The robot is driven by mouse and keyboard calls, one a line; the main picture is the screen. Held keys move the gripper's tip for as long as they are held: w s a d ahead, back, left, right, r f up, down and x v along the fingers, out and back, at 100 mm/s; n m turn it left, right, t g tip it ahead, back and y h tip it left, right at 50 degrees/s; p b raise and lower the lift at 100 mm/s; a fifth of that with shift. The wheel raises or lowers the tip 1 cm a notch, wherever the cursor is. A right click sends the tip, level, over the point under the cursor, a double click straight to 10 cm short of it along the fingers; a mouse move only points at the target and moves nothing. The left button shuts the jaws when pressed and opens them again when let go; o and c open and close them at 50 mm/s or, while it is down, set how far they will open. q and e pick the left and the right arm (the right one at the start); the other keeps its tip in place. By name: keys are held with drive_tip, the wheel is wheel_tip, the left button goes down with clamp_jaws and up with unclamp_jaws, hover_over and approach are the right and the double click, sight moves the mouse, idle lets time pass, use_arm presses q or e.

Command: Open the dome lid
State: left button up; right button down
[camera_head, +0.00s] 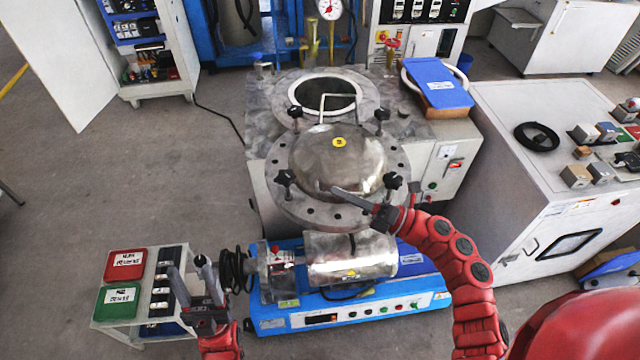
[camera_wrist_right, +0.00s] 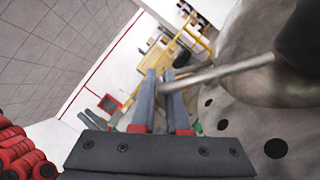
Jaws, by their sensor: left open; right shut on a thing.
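The metal dome lid (camera_head: 325,155), with a yellow sticker on top, sits down on a round flange (camera_head: 290,208) with holes. Black-knobbed clamps (camera_head: 380,115) stand around its rim, and a bent wire handle (camera_head: 322,97) rises at its far side. My right gripper (camera_head: 335,190) is at the dome's front side. In the right wrist view its fingers (camera_wrist_right: 160,80) are shut on a thin metal rod (camera_wrist_right: 230,70), which runs right to a dark, blurred part above the flange. Where the rod joins the lid is unclear. My left gripper (camera_head: 188,265) is open and empty, left of the machine.
A blue-based unit with a metal cylinder (camera_head: 350,258) stands in front of the flange. A small cart (camera_head: 125,325) with red and green boxes is beside my left gripper. A white cabinet (camera_head: 510,160) is at the right. Floor at the left is clear.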

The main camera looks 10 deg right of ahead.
drive_tip(key=shift+s+d+n+g+y, duration=0.3)
drive_tip(key=shift+s+d+g, duration=0.2)
drive_tip(key=shift+s+d, duration=0.25)
drive_tip(key=shift+w, duration=0.1)
drive_tip(key=c, duration=0.9)
unclamp_jaws()
drive_tip(key=shift+d, duration=0.2)
drive_tip(key=b+v, duration=0.4)
drive_tip(key=v, duration=1.3)
